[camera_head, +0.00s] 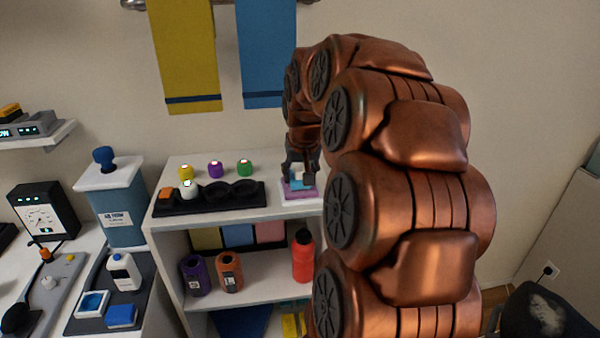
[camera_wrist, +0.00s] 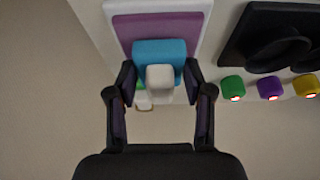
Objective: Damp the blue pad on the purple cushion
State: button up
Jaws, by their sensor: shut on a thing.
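The blue pad (camera_wrist: 158,49) has a white block-shaped grip (camera_wrist: 160,82) on its near side. My gripper (camera_wrist: 159,76) is shut on it, one finger on each side. The purple cushion (camera_wrist: 130,30) lies in a white tray (camera_wrist: 197,8) and shows beyond the pad, which overlaps its near part. In the head view the purple cushion (camera_head: 300,194) sits at the right end of the shelf top, with the blue pad (camera_head: 294,184) at or just above it. I cannot tell whether they touch. My gripper (camera_head: 301,168) is partly hidden there.
A black holder (camera_head: 215,197) with round recesses stands left of the cushion. Yellow, purple and green knobs (camera_head: 245,167) stand behind it. A small green and white thing (camera_wrist: 143,98) is partly hidden below the pad. My arm hides the right side of the shelf.

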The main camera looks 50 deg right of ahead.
aim_at(300, 169)
jog(key=shift+f, duration=0.35)
dwell(0.3)
jog(key=shift+r, duration=0.15)
dwell(0.5)
jog(key=shift+r, duration=3.35)
jog(key=shift+s, duration=0.1)
